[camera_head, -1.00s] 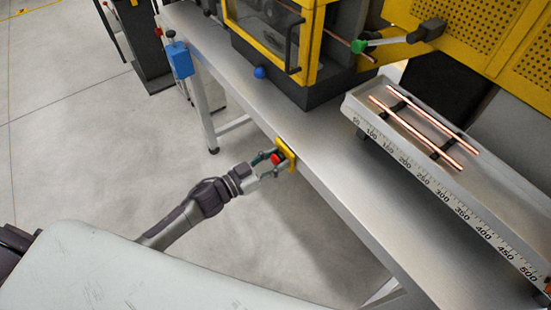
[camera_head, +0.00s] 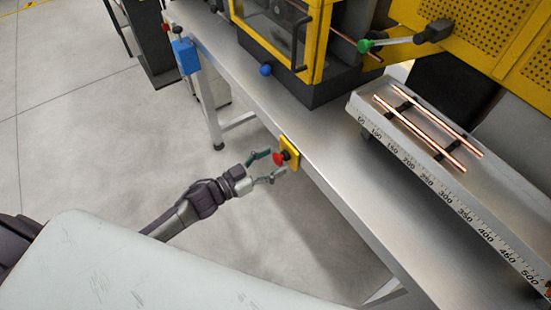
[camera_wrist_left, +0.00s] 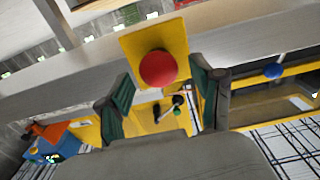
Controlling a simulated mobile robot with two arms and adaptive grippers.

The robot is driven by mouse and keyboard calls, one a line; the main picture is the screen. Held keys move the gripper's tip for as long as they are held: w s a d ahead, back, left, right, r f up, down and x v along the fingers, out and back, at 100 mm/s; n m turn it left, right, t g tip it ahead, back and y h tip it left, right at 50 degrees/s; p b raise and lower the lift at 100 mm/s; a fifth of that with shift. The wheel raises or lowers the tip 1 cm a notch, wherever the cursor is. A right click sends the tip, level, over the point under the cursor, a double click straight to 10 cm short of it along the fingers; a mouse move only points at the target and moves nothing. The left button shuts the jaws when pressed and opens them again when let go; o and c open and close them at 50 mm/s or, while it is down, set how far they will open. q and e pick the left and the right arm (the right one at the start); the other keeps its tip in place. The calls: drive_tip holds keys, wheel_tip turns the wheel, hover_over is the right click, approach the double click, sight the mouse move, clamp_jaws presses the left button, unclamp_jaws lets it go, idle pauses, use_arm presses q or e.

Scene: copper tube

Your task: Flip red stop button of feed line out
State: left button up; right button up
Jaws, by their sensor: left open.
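The red stop button (camera_head: 278,159) sits on a yellow plate (camera_head: 291,152) on the front edge of the metal bench. In the left wrist view the round red button (camera_wrist_left: 158,68) shows in front of its yellow plate (camera_wrist_left: 140,43), above and between the fingers. My left gripper (camera_head: 268,167) is open, with its two green-padded fingers spread just short of the button. In the left wrist view the open left gripper (camera_wrist_left: 160,100) holds nothing between its fingers. I cannot tell whether a fingertip touches the button. My right gripper is not in view.
The metal bench (camera_head: 345,180) runs diagonally, with a yellow-framed machine (camera_head: 320,45) behind. A measuring trough (camera_head: 430,185) with copper tubes (camera_head: 425,120) lies at right. A blue box (camera_head: 186,57) hangs at the bench's far end. The floor (camera_head: 90,140) at left is clear.

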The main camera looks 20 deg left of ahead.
use_arm(q)
drive_tip(key=v, duration=1)
drive_tip(key=shift+s+a, duration=0.2)
drive_tip(key=shift+s, duration=0.05)
